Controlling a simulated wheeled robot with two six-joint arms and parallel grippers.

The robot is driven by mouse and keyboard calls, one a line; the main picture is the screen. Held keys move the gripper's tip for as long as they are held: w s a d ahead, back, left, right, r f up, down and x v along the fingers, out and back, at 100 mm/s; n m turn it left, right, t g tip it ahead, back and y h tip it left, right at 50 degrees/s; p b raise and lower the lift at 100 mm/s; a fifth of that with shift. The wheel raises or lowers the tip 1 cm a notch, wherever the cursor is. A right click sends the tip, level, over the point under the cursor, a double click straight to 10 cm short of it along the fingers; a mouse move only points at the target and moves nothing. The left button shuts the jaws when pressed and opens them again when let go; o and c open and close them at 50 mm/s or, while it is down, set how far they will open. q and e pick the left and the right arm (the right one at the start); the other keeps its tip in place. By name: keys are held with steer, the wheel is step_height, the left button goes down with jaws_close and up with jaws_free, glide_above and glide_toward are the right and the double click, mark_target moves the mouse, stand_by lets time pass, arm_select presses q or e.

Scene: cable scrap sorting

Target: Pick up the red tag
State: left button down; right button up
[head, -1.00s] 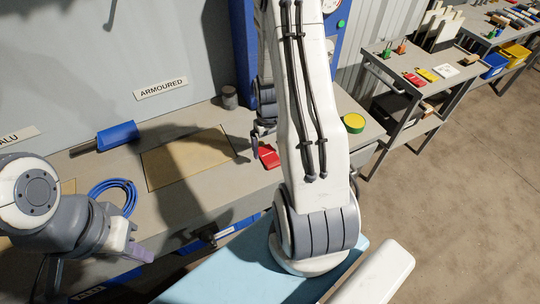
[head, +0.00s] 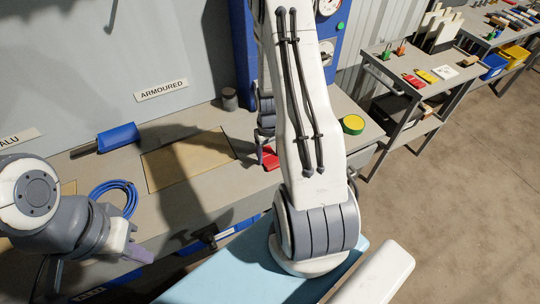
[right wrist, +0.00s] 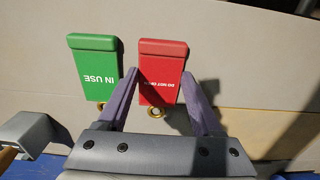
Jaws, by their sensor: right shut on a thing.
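The red tag (right wrist: 162,62) lies flat in the right wrist view, with white lettering and a brass ring at its lower end. My right gripper (right wrist: 160,74) has one purple finger along each side of it and is shut on it. In the head view the red tag (head: 271,158) shows at the workbench's right part, partly hidden by my right gripper (head: 263,152) and arm. My left gripper (head: 138,253) is in the lower left, in front of the bench edge; its jaw opening cannot be made out.
A green IN USE tag (right wrist: 93,62) lies just left of the red tag. The bench holds a blue cable coil (head: 113,196), a blue-handled tool (head: 118,136), a tan mat (head: 185,160), a dark cylinder (head: 229,98) and a green-yellow roll (head: 353,124). A trolley (head: 400,105) stands right.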

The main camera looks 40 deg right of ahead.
steer(key=shift+r, duration=0.45)
steer(key=r, duration=0.2)
steer(key=r+b, duration=0.1)
steer(key=shift+s+d+r, duration=0.2)
steer(key=shift+d+r, duration=0.05)
steer(key=shift+r, duration=0.05)
steer(key=s+d+r, duration=0.4)
steer(key=s+r, duration=0.2)
steer(key=s, duration=0.4)
steer(key=shift+d+r+b, duration=0.25)
steer(key=shift+d+b, duration=0.15)
steer(key=shift+b, duration=0.05)
